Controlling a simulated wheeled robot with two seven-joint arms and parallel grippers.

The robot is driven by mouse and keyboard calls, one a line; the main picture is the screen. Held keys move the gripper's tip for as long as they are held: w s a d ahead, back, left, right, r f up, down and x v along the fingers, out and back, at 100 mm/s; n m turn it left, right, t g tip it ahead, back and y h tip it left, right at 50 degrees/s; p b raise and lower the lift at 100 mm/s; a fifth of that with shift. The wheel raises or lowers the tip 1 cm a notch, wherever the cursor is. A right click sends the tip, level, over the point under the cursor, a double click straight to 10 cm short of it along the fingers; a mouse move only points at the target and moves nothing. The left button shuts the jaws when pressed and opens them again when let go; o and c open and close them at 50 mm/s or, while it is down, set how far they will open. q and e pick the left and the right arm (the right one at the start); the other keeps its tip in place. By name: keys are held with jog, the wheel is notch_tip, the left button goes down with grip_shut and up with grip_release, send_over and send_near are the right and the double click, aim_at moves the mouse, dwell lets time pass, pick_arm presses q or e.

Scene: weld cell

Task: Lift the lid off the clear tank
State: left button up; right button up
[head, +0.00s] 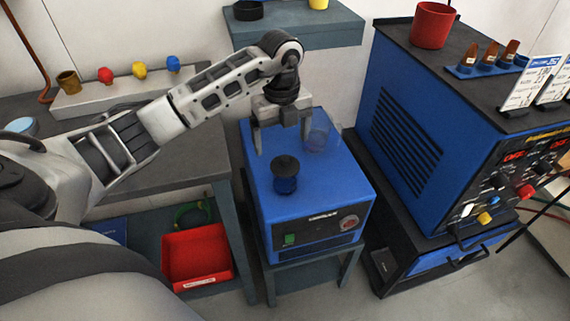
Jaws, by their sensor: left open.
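A small dark-blue, see-through-looking vessel stands upright on the front half of a blue machine's top; I take it for the tank (287,186). A black round lid (286,164) with a raised middle sits on it. A second clear, empty-looking cylinder (319,136) stands behind it to the right. My left gripper (282,144) is open and points down, over the rear of the blue machine. Its fingers are apart with nothing between them, behind the lid in the picture. The right finger partly overlaps the clear cylinder. My right gripper is not in view.
The blue machine (318,204) stands on a grey stand. A taller blue welder (408,128) with a red cup (433,25) is close on the right. A grey bench (185,165) is left, above a red bin (197,257). A shelf (300,37) hangs behind.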

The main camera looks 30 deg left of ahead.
aim_at(285, 157)
pick_arm(q)
jog(key=shift+w+d+f, duration=0.1)
jog(key=shift+w+f, duration=0.1)
jog(key=shift+f, duration=1.5)
jog(key=shift+w+d+f, duration=0.1)
jog(key=shift+w+f, duration=0.05)
jog(key=shift+f, duration=1.55)
jog(key=c, duration=1.1)
